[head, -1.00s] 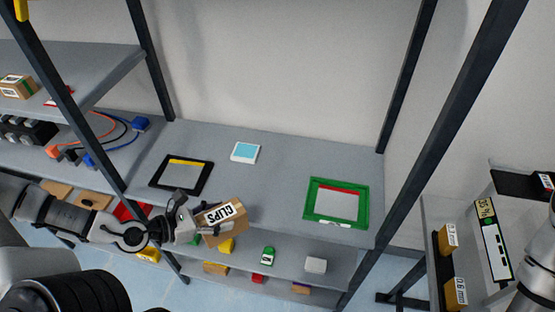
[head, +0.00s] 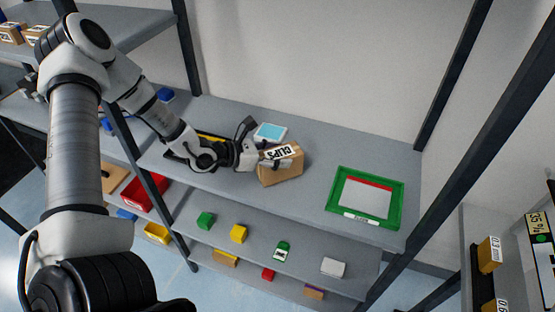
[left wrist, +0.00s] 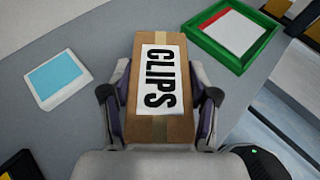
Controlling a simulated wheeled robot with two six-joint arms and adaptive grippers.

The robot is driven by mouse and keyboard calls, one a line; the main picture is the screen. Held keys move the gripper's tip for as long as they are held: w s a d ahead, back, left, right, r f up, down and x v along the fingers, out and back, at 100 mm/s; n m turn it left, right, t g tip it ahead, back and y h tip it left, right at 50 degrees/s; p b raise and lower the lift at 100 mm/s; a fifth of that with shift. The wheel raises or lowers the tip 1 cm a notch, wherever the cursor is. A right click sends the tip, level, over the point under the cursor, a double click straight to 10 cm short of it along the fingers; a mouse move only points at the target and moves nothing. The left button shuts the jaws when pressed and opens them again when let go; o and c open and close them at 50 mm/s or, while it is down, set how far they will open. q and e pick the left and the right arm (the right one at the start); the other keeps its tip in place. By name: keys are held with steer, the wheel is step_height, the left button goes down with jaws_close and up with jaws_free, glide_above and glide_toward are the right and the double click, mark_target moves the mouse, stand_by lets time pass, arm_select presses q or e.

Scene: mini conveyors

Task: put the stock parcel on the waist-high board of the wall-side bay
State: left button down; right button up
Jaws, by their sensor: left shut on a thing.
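The stock parcel is a brown cardboard box (head: 282,169) with a white label reading CLIPS. My left gripper (head: 262,160) is shut on it, over the grey board (head: 314,153) of the bay by the wall. In the left wrist view the parcel (left wrist: 146,120) sits between the two fingers, label facing the camera. I cannot tell whether its underside touches the board. A green-framed tray (head: 338,205) with a red strip lies to the right on the board. A black-framed tray (head: 172,154) is partly hidden behind my left arm. My right gripper is not in view.
A small white box with a blue top (head: 270,132) lies just behind the parcel. Dark uprights (head: 188,50) frame the bay. A lower shelf (head: 220,208) holds several small coloured blocks. Board space between the parcel and green tray is free.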

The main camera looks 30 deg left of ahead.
arm_select(q)
steer(key=shift+f, duration=0.55)
steer(key=shift+w+d+f, duration=0.1)
steer(key=shift+w+f, duration=0.05)
steer(key=shift+w, duration=0.2)
steer(key=shift+s+f, duration=0.15)
steer(key=shift+c, duration=1.4)
jaws_free()
steer(key=shift+s, duration=0.1)
